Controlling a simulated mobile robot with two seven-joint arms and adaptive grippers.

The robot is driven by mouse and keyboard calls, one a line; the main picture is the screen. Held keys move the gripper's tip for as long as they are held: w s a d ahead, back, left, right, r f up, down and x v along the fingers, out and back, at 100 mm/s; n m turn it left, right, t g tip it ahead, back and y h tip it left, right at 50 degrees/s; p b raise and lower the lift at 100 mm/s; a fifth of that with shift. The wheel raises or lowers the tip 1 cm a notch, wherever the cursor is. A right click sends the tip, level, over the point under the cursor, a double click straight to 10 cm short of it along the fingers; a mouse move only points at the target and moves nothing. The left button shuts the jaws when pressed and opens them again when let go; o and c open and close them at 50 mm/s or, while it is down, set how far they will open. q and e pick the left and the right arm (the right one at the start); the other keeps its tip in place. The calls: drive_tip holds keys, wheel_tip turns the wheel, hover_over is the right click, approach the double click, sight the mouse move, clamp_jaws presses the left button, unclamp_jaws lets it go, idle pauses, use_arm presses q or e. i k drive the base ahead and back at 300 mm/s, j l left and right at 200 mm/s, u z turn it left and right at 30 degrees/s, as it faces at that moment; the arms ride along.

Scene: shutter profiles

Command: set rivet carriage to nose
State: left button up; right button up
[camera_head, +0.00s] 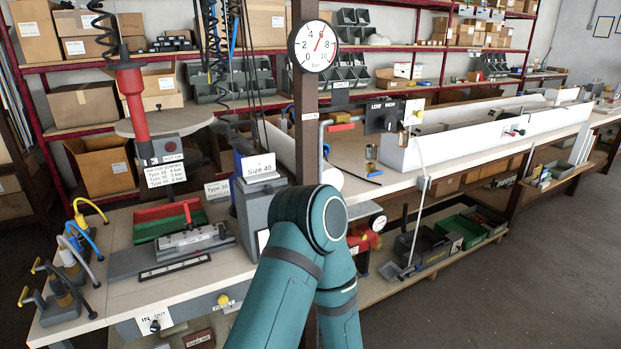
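On the left bench a grey metal fixture (193,240) with a red lever (187,213) sits on a dark grey base plate; it may be the rivet carriage, but I cannot tell for sure. A dark strip with small markings (174,267) lies along its front. No part that I can clearly name as the nose shows. One of my teal arms (300,262) rises from the bottom centre, bent at the elbow, and hides part of the bench. Neither of my grippers is in view.
Behind the fixture are green and red trays (168,222). A red tool (132,100) hangs above. A grey box labelled "Size 40" (258,190) stands to the right, close to a brown post (305,120) with a gauge. Hoses (75,245) stand at the left edge. Open floor lies right.

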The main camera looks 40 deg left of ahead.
sight(269, 185)
drive_tip(key=u, duration=1.6)
